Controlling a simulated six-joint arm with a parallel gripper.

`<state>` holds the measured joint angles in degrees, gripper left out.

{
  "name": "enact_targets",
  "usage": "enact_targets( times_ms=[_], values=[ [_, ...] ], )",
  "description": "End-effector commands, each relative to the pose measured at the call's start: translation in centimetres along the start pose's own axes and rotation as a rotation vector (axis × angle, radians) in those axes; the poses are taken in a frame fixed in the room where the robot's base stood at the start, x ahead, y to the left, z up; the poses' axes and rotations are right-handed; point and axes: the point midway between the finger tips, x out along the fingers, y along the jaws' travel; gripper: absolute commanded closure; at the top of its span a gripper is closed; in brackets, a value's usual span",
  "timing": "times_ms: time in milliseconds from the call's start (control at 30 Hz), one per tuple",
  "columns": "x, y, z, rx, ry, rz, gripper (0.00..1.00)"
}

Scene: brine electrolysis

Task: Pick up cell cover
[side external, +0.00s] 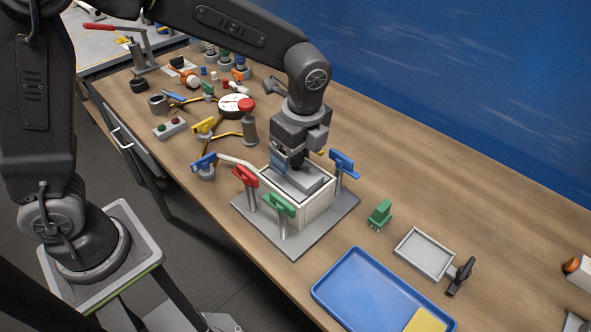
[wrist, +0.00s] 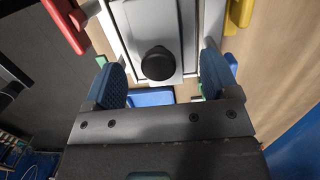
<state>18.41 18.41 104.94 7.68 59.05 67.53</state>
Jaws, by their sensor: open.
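The cell cover is a pale grey plate (wrist: 140,22) with a round black knob (wrist: 158,63), seen in the wrist view. In the side view a grey surface, which looks like the cover (side external: 312,184), shows at the top of the white box-shaped cell (side external: 312,209). My gripper (side external: 287,168) points down over the cell. In the wrist view its two blue fingers (wrist: 163,78) are open, one on each side of the knob with gaps between. Nothing is held. In the side view my gripper hides the knob and part of the cover.
The cell stands on a grey base plate (side external: 293,243), with red (side external: 245,176), green (side external: 279,205) and blue (side external: 343,162) handled clamps around it. A blue tray (side external: 350,284) and grey tray (side external: 425,254) lie to the right. Tools crowd the left. The back right tabletop is clear.

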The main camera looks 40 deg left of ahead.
Motion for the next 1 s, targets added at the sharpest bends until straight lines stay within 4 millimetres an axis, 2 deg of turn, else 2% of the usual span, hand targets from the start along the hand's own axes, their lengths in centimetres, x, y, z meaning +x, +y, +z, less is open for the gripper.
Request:
enact_targets(
  times_ms=[100, 200, 533, 1000],
  values=[
    [2.0, 0.2, 0.2, -0.001, -0.002, 0.005, 0.19],
    [3.1, 0.1, 0.2, 0.0, -0.001, 0.002, 0.19],
    [3.7, 0.1, 0.2, -0.001, 0.001, -0.002, 0.2],
    [3.6, 0.1, 0.1, -0.001, 0.001, -0.002, 0.65]
  ],
)
